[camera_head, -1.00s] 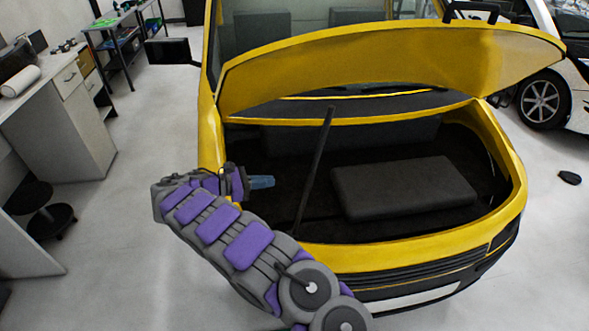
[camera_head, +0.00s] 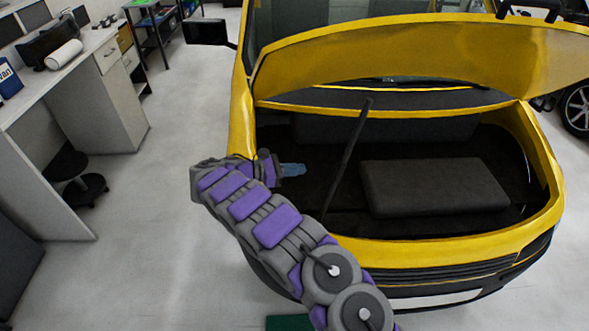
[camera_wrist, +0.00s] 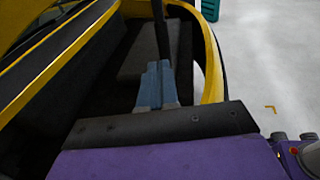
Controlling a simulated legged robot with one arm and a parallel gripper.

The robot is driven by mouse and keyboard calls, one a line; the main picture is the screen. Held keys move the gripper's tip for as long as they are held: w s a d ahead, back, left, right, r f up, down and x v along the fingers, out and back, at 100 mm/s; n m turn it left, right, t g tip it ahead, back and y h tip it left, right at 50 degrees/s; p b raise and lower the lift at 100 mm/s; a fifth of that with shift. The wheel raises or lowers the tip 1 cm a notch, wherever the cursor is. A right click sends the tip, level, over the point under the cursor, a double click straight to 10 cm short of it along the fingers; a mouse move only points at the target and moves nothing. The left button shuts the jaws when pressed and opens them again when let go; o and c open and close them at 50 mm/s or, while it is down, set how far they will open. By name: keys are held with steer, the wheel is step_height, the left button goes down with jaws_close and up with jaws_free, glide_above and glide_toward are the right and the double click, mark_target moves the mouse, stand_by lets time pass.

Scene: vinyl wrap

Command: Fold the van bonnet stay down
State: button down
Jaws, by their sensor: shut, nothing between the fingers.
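The bonnet stay (camera_head: 348,157) is a thin dark rod that stands up, leaning, from the front of the open bay on the yellow van (camera_head: 240,125). Its top end is free and appears apart from the raised yellow bonnet (camera_head: 420,58). My gripper (camera_head: 298,170) is at the bay's left side, left of the stay, with its bluish fingers shut and empty. In the wrist view the fingers (camera_wrist: 157,85) point toward the dark stay (camera_wrist: 160,28), which rises just beyond their tips. I cannot tell whether they touch it; in the head view a gap shows.
A dark grey box-shaped block (camera_head: 435,187) lies in the bay, right of the stay. The yellow front rim (camera_head: 430,249) edges the bay. A white workbench (camera_head: 100,95) and a black stool (camera_head: 80,190) stand at the left, with clear floor between them and the van.

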mark_target(339, 174)
steer(key=x, duration=1)
steer(key=shift+d, duration=0.3)
